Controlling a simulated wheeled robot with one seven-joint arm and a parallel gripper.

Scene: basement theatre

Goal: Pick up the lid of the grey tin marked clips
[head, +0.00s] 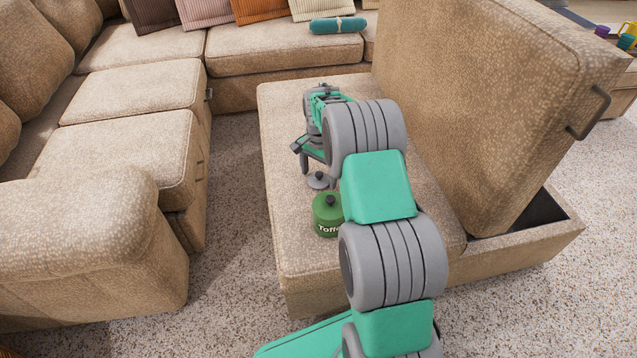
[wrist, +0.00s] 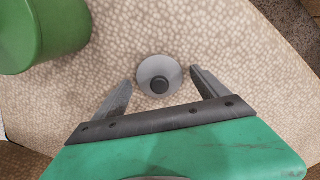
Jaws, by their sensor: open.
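A small round grey piece with a dark knob (head: 319,181) sits on the beige ottoman seat, just beyond the green tin. It also shows in the wrist view as a grey disc (wrist: 149,67) with the knob at its middle. I cannot tell whether it is a lid alone or a lidded tin, and no "clips" marking is readable. My gripper (wrist: 161,77) is open and empty, with its fingers on either side of the grey piece and apart from it. In the head view my gripper (head: 308,158) is above the seat, partly hidden by my arm.
A green tin (head: 325,217) with a dark knob and a label beginning "Toff" stands close by; it shows at the wrist view's upper left (wrist: 38,32). The ottoman's raised, padded panel (head: 480,95) stands to the right. A sofa (head: 130,140) is at left.

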